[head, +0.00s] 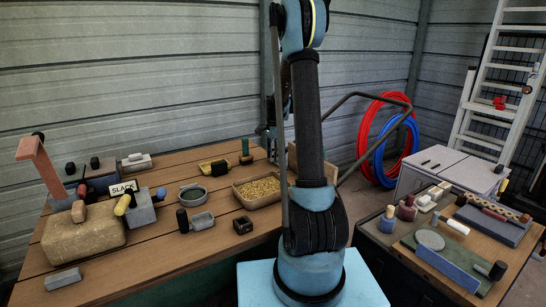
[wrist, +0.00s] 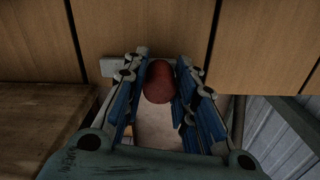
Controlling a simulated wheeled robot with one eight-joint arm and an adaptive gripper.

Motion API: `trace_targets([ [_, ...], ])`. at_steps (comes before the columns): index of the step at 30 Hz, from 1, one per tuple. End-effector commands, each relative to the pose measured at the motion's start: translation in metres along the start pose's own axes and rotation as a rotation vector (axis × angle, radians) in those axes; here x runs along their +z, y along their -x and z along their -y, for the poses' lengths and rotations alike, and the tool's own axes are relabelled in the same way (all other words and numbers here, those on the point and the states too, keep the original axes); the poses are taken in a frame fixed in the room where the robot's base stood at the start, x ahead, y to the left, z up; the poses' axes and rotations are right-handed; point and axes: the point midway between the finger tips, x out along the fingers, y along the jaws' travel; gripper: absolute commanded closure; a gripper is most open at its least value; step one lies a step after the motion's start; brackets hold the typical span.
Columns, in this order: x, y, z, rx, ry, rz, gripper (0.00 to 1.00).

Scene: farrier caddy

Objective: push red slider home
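A dull red cylinder (wrist: 160,82), which looks like the red slider's knob, stands between the fingers of my gripper (wrist: 162,68) in the wrist view. One blue-padded finger is on each side of it. They are close to the cylinder, but whether they touch it is unclear. A pale grey bar (wrist: 108,67) shows behind the fingertips, and a pale surface lies below the cylinder. How the cylinder joins these is hidden. In the head view my arm blocks the part of the table where my gripper seems to be, and I cannot make out the slider there.
The plank table (head: 150,255) holds a tan block (head: 85,240), a tray of yellow grains (head: 258,190), a green upright peg (head: 245,147) and small boxes. A side bench (head: 380,235) with tools stands right. Hose coils (head: 372,135) hang by the corrugated wall.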

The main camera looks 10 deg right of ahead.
Motion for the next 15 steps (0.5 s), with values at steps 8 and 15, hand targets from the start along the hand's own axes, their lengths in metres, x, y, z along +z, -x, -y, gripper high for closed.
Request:
trace_targets([
  [8, -0.003, 0.001, -0.014, -0.001, -0.001, 0.0, 1.0],
  [15, -0.009, 0.0, -0.043, -0.001, -0.001, 0.0, 1.0],
])
